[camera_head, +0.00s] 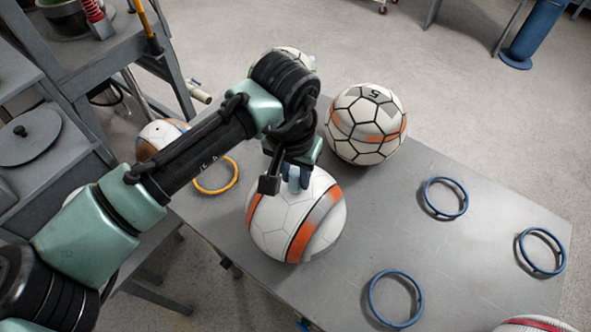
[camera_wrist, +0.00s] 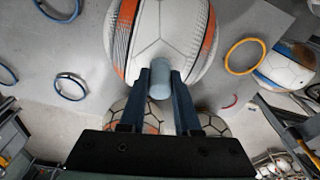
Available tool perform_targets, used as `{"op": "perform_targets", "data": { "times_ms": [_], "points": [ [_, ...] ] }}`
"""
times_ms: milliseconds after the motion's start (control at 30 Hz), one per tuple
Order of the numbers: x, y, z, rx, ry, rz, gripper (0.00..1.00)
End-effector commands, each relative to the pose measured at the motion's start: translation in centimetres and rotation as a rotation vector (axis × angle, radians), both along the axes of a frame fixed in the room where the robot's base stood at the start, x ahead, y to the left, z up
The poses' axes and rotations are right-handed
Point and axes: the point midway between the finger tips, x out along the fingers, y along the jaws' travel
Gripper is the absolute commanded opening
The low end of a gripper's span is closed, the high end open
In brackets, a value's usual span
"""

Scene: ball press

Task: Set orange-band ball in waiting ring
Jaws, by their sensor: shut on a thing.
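The orange-band ball (camera_head: 290,225), white with orange and grey bands, is below my gripper (camera_head: 297,178) over the near-left part of the table. It also shows in the wrist view (camera_wrist: 160,40). My gripper is shut on a pale blue-grey peg (camera_wrist: 160,78) at the ball's side facing the wrist. I cannot tell whether the ball touches the table. A yellow-orange ring (camera_head: 233,175) lies left of the ball and is empty. Three blue rings, at the right (camera_head: 445,198), far right (camera_head: 541,251) and front (camera_head: 396,298), are also empty. No ring carries a readable label.
A black-lined ball with orange patches (camera_head: 366,125) stands on the grey table (camera_head: 400,230) behind. Another ball (camera_head: 160,133) is at the left, and one is partly hidden behind my arm. A red-marked ball (camera_head: 535,325) is cut off at the bottom. Grey shelving (camera_head: 95,60) stands left.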

Motion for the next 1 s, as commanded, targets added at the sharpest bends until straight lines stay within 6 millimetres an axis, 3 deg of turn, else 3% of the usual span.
{"op": "perform_targets", "data": {
  "times_ms": [367,400,533,833,1000],
  "points": [
    [0.0,0.0,-0.6,-0.001,0.0,0.0,0.0],
    [0.0,0.0,-0.5,0.0,0.002,0.0,0.37],
    [0.0,0.0,-0.5,0.0,0.001,0.0,0.6],
    [0.0,0.0,-0.4,0.0,0.001,0.0,0.61],
    [0.0,0.0,0.8,0.0,-0.001,0.0,0.61]
  ]
}}
